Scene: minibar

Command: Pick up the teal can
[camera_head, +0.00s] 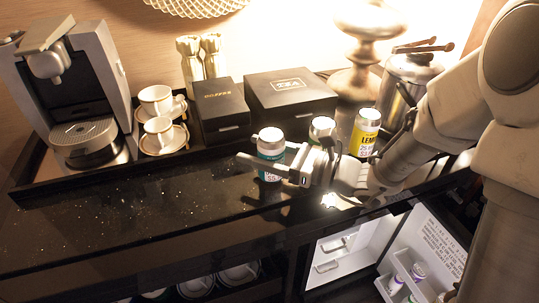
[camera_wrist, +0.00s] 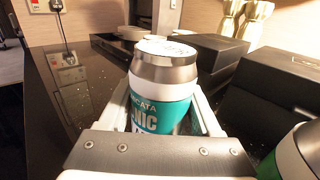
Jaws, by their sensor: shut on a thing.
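The teal can (camera_head: 271,146) stands upright on the dark counter, with a silver top and a white band above its teal label. My gripper (camera_head: 262,167) reaches it from the right and is shut around its lower part. In the wrist view the teal can (camera_wrist: 163,88) sits between the two fingers of my gripper (camera_wrist: 157,112), one on each side. Its base is hidden by the gripper, so I cannot tell whether it touches the counter.
A green-labelled can (camera_head: 321,130) and a yellow can (camera_head: 365,132) stand just right. Black boxes (camera_head: 290,92) stand behind, with cups (camera_head: 158,127) and a coffee machine (camera_head: 80,95) to the left. The front left counter (camera_head: 120,215) is clear. An open fridge (camera_head: 345,250) is below.

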